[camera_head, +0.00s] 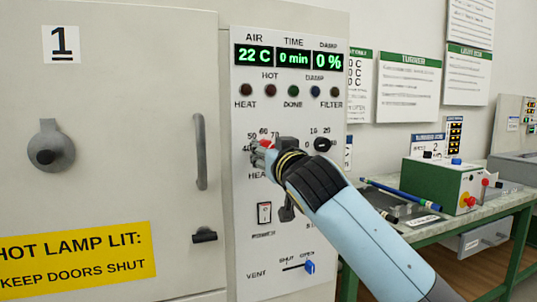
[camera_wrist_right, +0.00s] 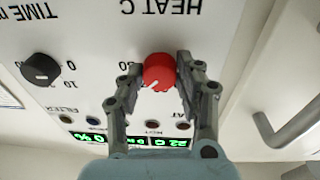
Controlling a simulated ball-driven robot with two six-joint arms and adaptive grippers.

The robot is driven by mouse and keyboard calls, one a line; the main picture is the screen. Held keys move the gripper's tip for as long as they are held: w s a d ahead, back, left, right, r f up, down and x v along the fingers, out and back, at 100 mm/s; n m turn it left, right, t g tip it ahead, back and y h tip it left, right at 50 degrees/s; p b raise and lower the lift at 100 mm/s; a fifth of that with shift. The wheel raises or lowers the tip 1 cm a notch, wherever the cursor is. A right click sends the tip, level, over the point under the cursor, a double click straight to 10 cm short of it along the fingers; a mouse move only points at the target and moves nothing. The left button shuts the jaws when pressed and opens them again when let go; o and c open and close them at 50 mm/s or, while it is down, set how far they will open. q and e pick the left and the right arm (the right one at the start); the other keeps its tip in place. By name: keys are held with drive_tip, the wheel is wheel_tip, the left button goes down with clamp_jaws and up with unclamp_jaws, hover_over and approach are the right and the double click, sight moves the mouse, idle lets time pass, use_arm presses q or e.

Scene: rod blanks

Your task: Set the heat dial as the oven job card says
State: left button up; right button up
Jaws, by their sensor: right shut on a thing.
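The red heat dial (camera_head: 266,143) is on the oven's control panel (camera_head: 243,105), under the lamps, and mostly hidden by my right gripper (camera_head: 262,153). In the upside-down right wrist view the dial (camera_wrist_right: 158,70) sits between the two fingers of my right gripper (camera_wrist_right: 159,68), which is shut on it. A white mark shows on the dial's face, toward the lower left there. I cannot tell which number it meets. The display (camera_head: 287,56) reads air 22 C, time 0 min, damp 0 %. My left gripper is not in view. I cannot make out an oven job card's setting.
The black time dial (camera_head: 322,144) is right of the heat dial. Below are a power switch (camera_head: 264,212) and a vent lever (camera_head: 309,267). The oven door handle (camera_head: 200,150) stands out at left. A green bench (camera_head: 412,233) is at right, with cards (camera_head: 408,86) above.

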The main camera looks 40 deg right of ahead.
drive_tip(key=shift+f, duration=0.2)
idle(0.3)
drive_tip(key=o, duration=1.2)
drive_tip(key=shift+r, duration=0.15)
drive_tip(key=shift+c, duration=0.2)
drive_tip(key=v, duration=1.2)
